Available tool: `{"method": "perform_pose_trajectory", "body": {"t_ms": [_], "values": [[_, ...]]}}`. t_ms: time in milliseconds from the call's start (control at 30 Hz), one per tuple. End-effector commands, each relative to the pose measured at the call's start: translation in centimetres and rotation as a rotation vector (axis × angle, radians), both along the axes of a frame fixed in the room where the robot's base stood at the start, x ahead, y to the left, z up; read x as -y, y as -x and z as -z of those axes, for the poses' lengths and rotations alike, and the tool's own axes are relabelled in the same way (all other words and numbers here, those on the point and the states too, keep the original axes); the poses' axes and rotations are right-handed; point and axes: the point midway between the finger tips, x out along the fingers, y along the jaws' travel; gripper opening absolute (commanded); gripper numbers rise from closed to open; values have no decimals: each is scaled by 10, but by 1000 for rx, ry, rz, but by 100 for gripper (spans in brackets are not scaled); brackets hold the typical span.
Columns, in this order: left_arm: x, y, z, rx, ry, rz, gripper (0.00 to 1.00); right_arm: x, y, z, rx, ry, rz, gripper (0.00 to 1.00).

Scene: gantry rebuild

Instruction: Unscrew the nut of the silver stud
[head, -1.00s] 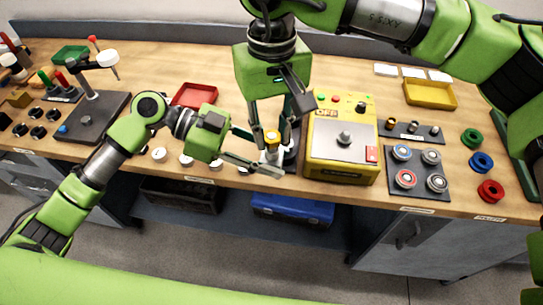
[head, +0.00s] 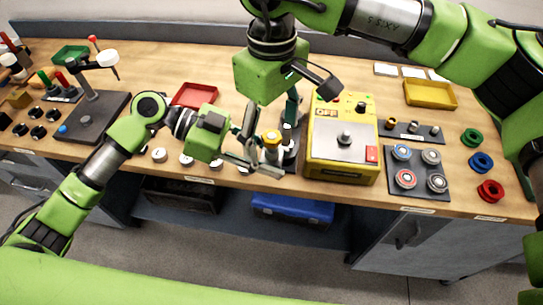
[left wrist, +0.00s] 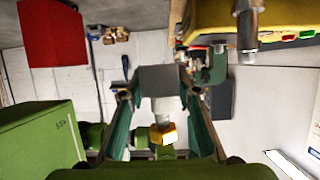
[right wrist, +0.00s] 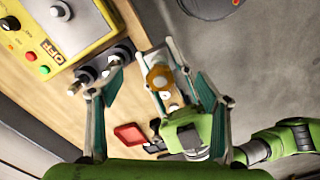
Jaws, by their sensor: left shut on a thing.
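The silver stud (head: 271,156) is upright near the bench's front edge, with a gold nut (head: 271,137) on top. My left gripper (head: 262,164) reaches in from the left and is shut on the stud below the nut. In the left wrist view the stud (left wrist: 163,104) and the nut (left wrist: 163,133) show between its fingers. My right gripper (head: 270,132) points down from above, its fingers apart on either side of the nut. In the right wrist view the nut (right wrist: 160,77) lies between the spread fingers. Whether a finger touches the nut cannot be told.
A yellow box (head: 340,165) marked OFF stands just right of the stud. Right of it are a dark plate with several round pieces (head: 436,157) and coloured rings (head: 481,162). A red tray (head: 195,95) lies behind my left gripper. Dark posts (head: 290,150) stand close beside the stud.

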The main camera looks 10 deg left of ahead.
Motion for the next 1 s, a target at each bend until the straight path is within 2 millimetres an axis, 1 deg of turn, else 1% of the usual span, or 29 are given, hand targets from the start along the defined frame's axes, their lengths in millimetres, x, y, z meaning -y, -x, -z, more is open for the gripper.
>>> {"method": "perform_pose_trajectory", "body": {"t_ms": [233, 333, 1000], "values": [[0, 0, -2, 2, 3, 0, 0, 0, 0, 0, 0, 0, 4, 69], [0, 0, -2, 2, 3, 0, 0, 0, 0, 0, 0, 0, 54, 69], [0, 0, -2, 2, 4, 0, 0, 0, 0, 0, 0, 1, 858, 69]]}}
